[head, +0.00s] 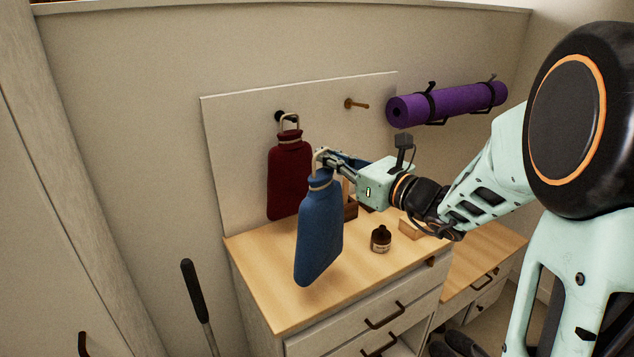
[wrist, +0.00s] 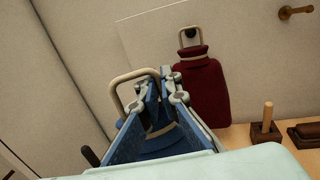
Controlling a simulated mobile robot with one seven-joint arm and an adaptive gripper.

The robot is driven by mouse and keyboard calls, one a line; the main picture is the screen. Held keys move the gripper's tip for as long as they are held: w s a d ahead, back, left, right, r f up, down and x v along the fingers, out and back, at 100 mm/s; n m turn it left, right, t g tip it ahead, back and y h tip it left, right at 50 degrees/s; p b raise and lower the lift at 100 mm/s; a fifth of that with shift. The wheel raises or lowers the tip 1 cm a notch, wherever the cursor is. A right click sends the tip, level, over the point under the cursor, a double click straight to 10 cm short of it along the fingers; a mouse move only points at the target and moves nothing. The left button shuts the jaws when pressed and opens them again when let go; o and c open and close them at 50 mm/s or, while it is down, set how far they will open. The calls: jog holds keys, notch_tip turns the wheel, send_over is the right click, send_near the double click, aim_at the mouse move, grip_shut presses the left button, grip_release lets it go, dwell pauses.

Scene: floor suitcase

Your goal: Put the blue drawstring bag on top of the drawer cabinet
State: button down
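The blue bag (head: 320,232), shaped like a hot-water bottle with a pale loop at its neck, hangs from my gripper (head: 322,158) in the head view. My gripper is shut on its loop or neck; the fingers partly hide the exact hold. In the wrist view the pale loop (wrist: 134,88) stands up by the fingers, and the blue bag's neck shows between them. The bag hangs slightly tilted in front of the drawer cabinet's wooden top (head: 285,315). From this angle I cannot tell whether its lower end touches the top.
A dark red bag (head: 287,180) hangs on a wall hook, and another peg (head: 356,104) is empty. A small dark bottle (head: 380,239) and wooden blocks stand on the cabinet top. A purple roll (head: 450,103) is on the wall. A dark-handled stick (head: 194,290) stands at left.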

jog(key=a+f, duration=0.1)
jog(key=f, duration=0.3)
jog(key=w+a+f, duration=0.1)
jog(key=f, duration=0.1)
jog(key=shift+a, duration=0.3)
jog(key=shift+f, duration=0.1)
jog(key=shift+f+b, duration=0.15)
jog(key=shift+b, duration=0.25)
jog(key=c, duration=2.2)
grip_release()
jog(key=shift+o, duration=0.2)
jog(key=v, duration=1.2)
jog(key=shift+r, duration=0.2)
